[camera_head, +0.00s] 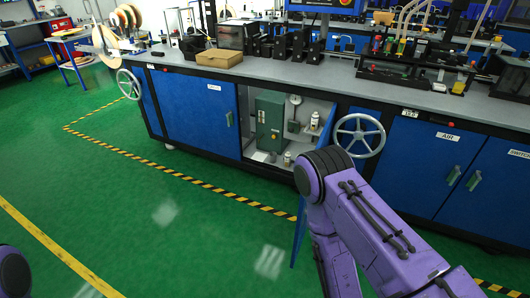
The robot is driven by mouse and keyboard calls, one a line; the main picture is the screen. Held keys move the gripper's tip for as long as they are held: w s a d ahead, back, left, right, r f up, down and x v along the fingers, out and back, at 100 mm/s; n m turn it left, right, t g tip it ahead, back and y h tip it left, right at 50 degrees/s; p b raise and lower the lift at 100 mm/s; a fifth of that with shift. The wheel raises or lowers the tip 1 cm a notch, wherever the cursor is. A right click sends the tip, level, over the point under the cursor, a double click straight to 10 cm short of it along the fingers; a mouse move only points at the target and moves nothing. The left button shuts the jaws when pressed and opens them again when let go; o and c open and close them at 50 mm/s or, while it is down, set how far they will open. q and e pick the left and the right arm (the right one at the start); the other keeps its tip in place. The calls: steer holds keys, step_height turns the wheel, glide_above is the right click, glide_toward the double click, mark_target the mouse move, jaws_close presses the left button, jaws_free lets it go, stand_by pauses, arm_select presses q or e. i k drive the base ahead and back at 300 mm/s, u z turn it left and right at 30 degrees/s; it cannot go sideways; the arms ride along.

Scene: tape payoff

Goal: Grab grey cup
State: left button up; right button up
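I cannot make out a grey cup for sure in the head view. Small white-and-dark items stand inside the open cabinet: one on the shelf at its right (315,121) and one at the bottom (287,158). They are too small to identify. My purple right arm comes in from the lower right and bends in front of the cabinet, but its gripper is not visible. Only a dark and purple piece of my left arm shows at the lower left edge. Its gripper is out of view too.
A long grey-topped bench (300,78) with blue cabinets and handwheels (360,135) crosses the view. A green box (270,120) fills part of the open cabinet. A cardboard box (219,58) and black equipment stand on top. Green floor at left is clear, with striped tape.

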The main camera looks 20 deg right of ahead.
mark_target(273, 157)
steer(key=i, duration=3.55)
steer(key=z, duration=3.3)
